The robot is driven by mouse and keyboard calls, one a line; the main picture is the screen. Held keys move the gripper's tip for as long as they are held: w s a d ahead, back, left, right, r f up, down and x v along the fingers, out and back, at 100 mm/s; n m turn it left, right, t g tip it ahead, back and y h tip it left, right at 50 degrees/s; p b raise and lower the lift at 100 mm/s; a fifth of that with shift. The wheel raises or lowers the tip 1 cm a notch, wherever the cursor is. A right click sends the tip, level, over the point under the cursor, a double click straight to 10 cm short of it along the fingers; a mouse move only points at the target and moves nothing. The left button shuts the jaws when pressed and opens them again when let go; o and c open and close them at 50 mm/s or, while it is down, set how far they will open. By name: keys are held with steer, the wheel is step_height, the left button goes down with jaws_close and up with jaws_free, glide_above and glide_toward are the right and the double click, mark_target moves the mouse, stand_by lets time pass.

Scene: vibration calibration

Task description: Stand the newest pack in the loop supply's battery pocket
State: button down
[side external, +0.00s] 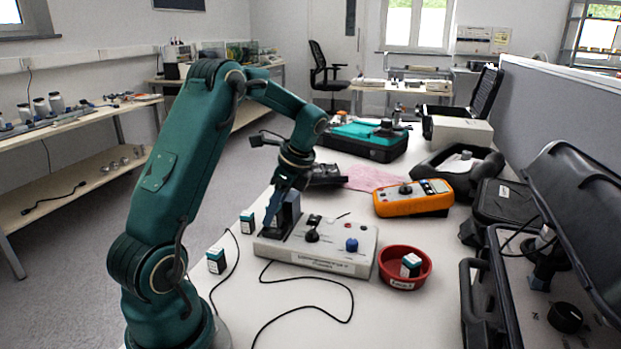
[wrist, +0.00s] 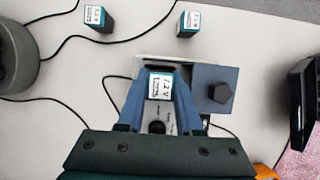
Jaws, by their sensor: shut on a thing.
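My gripper (side external: 273,214) is low over the left end of the loop supply (side external: 345,262), a pale box with knobs and a front label. In the wrist view, my gripper's blue fingers (wrist: 160,82) are shut on a pack (wrist: 161,88) with a white "7.2 V" label facing the camera. The side view does not show this pack clearly. A blue-grey block (side external: 291,208) stands beside the fingers; a similar block with a dark knob (wrist: 216,88) shows right of the pack. The pocket is hidden, so I cannot tell whether the pack is inside it.
Two other packs stand on the table left of the supply, one nearer its back (side external: 247,222) and one farther forward (side external: 216,261). Another pack (side external: 411,265) sits in a red bowl (side external: 393,281) at the right. An orange meter (side external: 412,204) lies behind. A black cable (side external: 310,308) loops in front.

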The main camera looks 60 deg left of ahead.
steer(key=shift+f, duration=0.6)
steer(key=shift+c, duration=1.7)
jaws_free()
steer(key=shift+o, duration=0.2)
steer(key=shift+r, duration=4.05)
